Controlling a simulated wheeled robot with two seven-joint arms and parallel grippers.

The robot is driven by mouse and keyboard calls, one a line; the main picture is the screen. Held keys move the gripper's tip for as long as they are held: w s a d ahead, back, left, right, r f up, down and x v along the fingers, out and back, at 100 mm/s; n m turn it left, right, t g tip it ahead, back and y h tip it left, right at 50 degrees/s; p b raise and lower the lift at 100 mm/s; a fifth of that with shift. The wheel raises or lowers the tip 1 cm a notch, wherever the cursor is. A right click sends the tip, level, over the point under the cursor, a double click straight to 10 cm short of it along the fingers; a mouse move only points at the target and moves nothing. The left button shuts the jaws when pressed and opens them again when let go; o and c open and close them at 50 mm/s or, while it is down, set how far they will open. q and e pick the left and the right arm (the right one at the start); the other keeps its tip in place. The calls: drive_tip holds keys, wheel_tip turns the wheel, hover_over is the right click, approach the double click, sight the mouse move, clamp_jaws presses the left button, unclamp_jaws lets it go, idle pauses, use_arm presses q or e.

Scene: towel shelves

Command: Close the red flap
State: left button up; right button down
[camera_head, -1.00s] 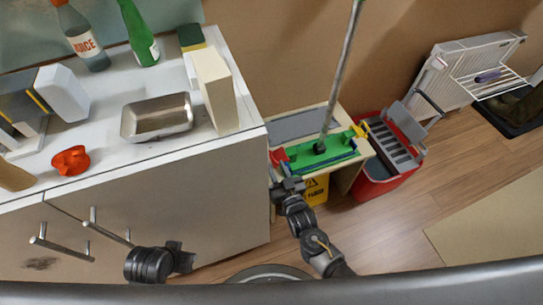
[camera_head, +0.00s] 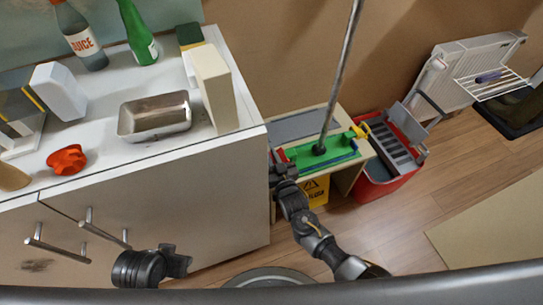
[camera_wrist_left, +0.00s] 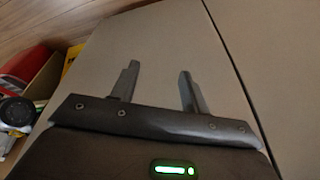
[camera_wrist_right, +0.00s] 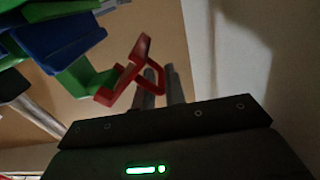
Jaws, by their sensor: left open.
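The green mop holder (camera_head: 318,154) has a red flap at its left end. In the head view the red flap (camera_head: 276,156) is mostly hidden by my right gripper (camera_head: 283,172). In the right wrist view the red flap (camera_wrist_right: 118,84) stands tilted up from a green part, with its red loop at the fingertips of my right gripper (camera_wrist_right: 160,78). Those fingers are close together, with red at the gap; I cannot tell whether they grip it. My left gripper (camera_head: 178,262) is empty, low before the cabinet. Its fingers (camera_wrist_left: 157,82) are apart in the left wrist view.
A yellow caution sign (camera_head: 315,190) stands below the holder. A red bucket (camera_head: 385,180) is to its right. The white cabinet (camera_head: 165,210) stands close on the left, with a metal tray (camera_head: 153,134) on top. A grey mop pole (camera_head: 340,80) rises from the holder.

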drive_tip(key=shift+a+f, duration=0.1)
drive_tip(key=shift+f, duration=0.1)
drive_tip(key=shift+f+n, duration=0.1)
drive_tip(key=shift+n, duration=0.3)
drive_tip(key=f+n, duration=0.1)
drive_tip(key=n, duration=0.2)
drive_tip(key=shift+s+a+f, duration=0.1)
drive_tip(key=shift+a+f, duration=0.05)
drive_tip(key=shift+f, duration=0.05)
drive_tip(key=shift+f+n+b, duration=0.35)
drive_tip(key=shift+f+n, duration=0.25)
drive_tip(key=shift+n, duration=0.5)
use_arm(q)
drive_tip(key=shift+v, duration=1)
use_arm(e)
drive_tip(key=shift+f+n, duration=0.2)
drive_tip(key=shift+n, duration=0.3)
use_arm(q)
drive_tip(key=shift+a, duration=0.1)
use_arm(e)
drive_tip(key=c, duration=1.6)
unclamp_jaws()
use_arm(q)
drive_tip(key=shift+f, duration=0.1)
use_arm(e)
drive_tip(key=shift+o, duration=0.2)
